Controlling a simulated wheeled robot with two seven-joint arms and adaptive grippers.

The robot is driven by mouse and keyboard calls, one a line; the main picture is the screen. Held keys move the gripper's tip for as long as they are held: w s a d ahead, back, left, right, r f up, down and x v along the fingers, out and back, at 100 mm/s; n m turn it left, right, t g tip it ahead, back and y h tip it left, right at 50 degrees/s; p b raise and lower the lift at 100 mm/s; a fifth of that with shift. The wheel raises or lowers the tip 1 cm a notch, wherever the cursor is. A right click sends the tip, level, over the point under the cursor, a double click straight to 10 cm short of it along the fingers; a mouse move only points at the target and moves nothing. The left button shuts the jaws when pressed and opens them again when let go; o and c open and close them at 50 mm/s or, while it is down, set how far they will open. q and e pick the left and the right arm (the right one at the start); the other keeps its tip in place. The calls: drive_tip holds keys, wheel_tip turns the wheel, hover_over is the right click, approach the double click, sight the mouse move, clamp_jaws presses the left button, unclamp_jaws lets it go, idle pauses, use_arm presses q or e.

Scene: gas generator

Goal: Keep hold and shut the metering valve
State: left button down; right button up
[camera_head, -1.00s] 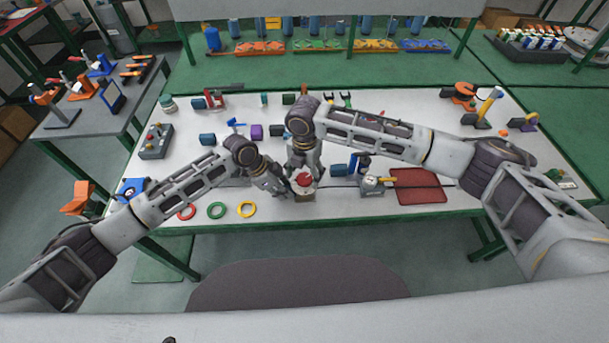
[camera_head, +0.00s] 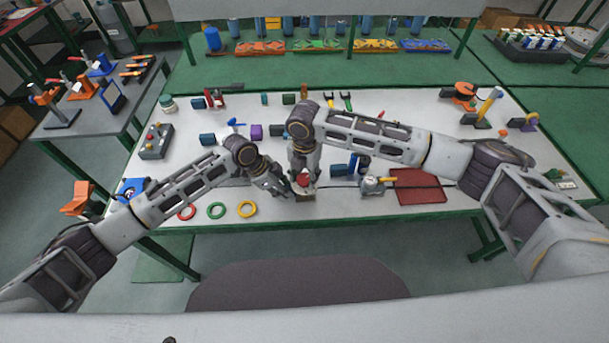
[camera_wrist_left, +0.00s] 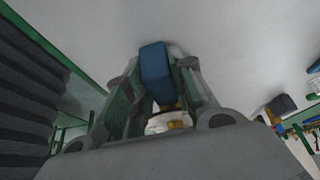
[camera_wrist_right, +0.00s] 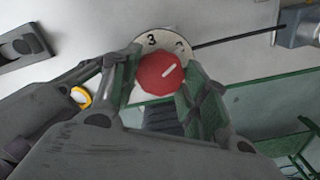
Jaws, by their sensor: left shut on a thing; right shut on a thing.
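The metering valve has a red knob (camera_wrist_right: 158,74) over a round white dial (camera_wrist_right: 150,40), where a "3" and part of another mark show. The knob's white line points up and right in the right wrist view. In the head view the valve (camera_head: 304,181) stands at the table's front middle. My right gripper (camera_wrist_right: 157,80) is shut on the knob from above. My left gripper (camera_wrist_left: 162,65) is shut on a blue block-shaped part (camera_wrist_left: 155,72) beside the valve. A white and brass round part (camera_wrist_left: 168,122) shows behind it. My fingers hide how these parts join.
Red, green and yellow rings (camera_head: 217,210) lie left of the grippers. A grey device (camera_head: 373,186) and a red mat (camera_head: 418,186) are on the right. The table's front edge is close to both grippers.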

drive_tip(key=shift+m, duration=0.3)
drive_tip(key=m, duration=0.6)
drive_tip(key=shift+m, duration=0.3)
drive_tip(key=m, duration=0.6)
drive_tip(key=shift+m, duration=0.3)
drive_tip(key=m, duration=0.5)
use_arm(q)
drive_tip(key=shift+s, duration=0.1)
use_arm(e)
drive_tip(key=m, duration=0.5)
drive_tip(key=shift+w, duration=0.1)
drive_tip(key=o, duration=1)
